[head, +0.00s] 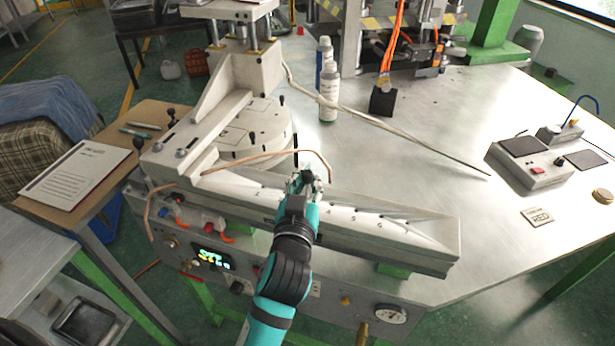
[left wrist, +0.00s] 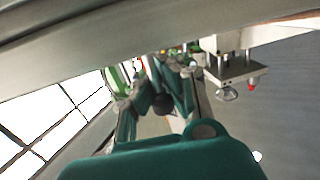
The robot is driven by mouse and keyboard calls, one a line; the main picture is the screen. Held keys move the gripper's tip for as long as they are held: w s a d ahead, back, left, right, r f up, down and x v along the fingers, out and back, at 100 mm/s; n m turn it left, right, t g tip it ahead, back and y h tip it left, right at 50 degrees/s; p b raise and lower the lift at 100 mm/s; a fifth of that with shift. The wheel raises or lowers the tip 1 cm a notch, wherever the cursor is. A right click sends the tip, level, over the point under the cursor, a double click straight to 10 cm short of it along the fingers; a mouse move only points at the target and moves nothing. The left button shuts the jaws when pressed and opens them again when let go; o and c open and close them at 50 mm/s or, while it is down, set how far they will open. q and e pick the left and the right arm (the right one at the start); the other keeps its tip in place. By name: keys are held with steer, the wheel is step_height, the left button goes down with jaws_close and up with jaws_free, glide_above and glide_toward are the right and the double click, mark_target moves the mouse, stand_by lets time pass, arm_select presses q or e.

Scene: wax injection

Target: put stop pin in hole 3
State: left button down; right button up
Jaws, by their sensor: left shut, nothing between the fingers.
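The white slanted rail (head: 420,238) runs along the front of the machine, with a row of small numbered holes on its face. My left gripper (head: 304,178) is shut and empty over the middle of this rail, and covers part of the number row. Hole 3 cannot be made out. A thin dark upright piece (head: 295,157) shows right at the fingertips; I cannot tell whether it is the stop pin or touches the fingers. My right gripper is not in view.
A copper-coloured tube (head: 250,158) arches just behind the gripper. Black-knobbed pins stand on the round white plate (head: 262,118). White bottles (head: 329,92) and a black block (head: 383,101) stand behind.

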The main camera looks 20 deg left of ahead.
arm_select(q)
steer(key=shift+d+f+n+g+b, duration=0.15)
steer(key=shift+d+n+g+b, duration=0.15)
steer(key=shift+d+n+b, duration=0.8)
steer(key=c, duration=2)
jaws_free()
steer(key=shift+d+n+p, duration=0.25)
steer(key=shift+n+p, duration=0.05)
steer(key=shift+p, duration=0.05)
steer(key=shift+c, duration=0.2)
steer(key=o, duration=0.6)
steer(key=shift+o, duration=0.2)
steer(key=s+a+f+m, duration=0.1)
steer(key=s+m, duration=0.1)
steer(key=s, duration=0.6)
steer(key=shift+a+f+m, duration=0.2)
steer(key=shift+f+m, duration=0.05)
steer(key=shift+m, duration=0.15)
steer(key=shift+f, duration=0.15)
